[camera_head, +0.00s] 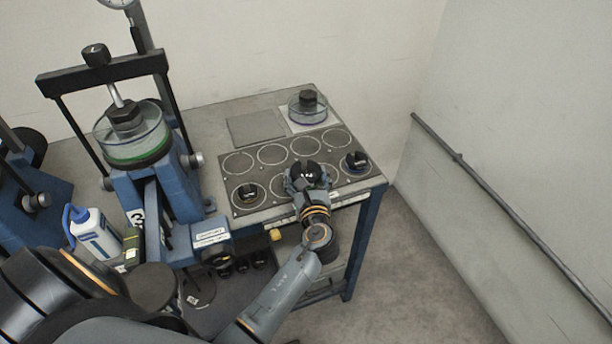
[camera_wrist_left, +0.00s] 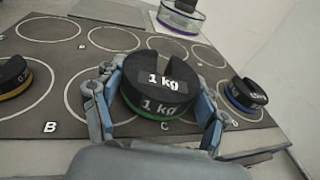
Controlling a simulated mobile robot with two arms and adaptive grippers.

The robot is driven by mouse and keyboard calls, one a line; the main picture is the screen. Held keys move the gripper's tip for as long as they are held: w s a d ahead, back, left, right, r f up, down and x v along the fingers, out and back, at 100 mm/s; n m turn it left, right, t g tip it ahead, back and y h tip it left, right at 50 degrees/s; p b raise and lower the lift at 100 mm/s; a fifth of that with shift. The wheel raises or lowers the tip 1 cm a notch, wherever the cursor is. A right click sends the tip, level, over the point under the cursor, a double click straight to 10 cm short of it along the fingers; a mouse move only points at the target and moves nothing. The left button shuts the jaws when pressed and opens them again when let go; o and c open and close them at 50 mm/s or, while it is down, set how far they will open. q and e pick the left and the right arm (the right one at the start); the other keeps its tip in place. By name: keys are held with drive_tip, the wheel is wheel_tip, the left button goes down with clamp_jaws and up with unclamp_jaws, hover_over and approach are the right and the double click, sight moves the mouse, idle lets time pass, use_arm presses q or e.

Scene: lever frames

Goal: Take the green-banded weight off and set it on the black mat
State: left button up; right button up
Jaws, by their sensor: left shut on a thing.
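The green-banded weight (camera_wrist_left: 158,88) is a black slotted disc marked 1 kg, with a green rim low on its side. My left gripper (camera_head: 307,178) is shut on it, with one finger on each side in the left wrist view. The weight (camera_head: 306,170) is at the front row of the black mat (camera_head: 270,136), over the ring by the letter C. I cannot tell whether its underside touches the mat. The gripper partly hides it in the head view. My right gripper is not in view.
A yellow-banded weight (camera_head: 249,194) and a blue-banded weight (camera_head: 357,162) sit in rings either side. The back-row rings are empty. A clear dish (camera_head: 308,112) stands behind the mat. The blue lever frame (camera_head: 172,180) is at left, beside a white bottle (camera_head: 97,236).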

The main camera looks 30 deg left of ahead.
use_arm(q)
drive_tip(key=shift+f, duration=0.2)
idle(1.0)
drive_tip(key=o, duration=1.9)
drive_tip(key=shift+f, duration=0.1)
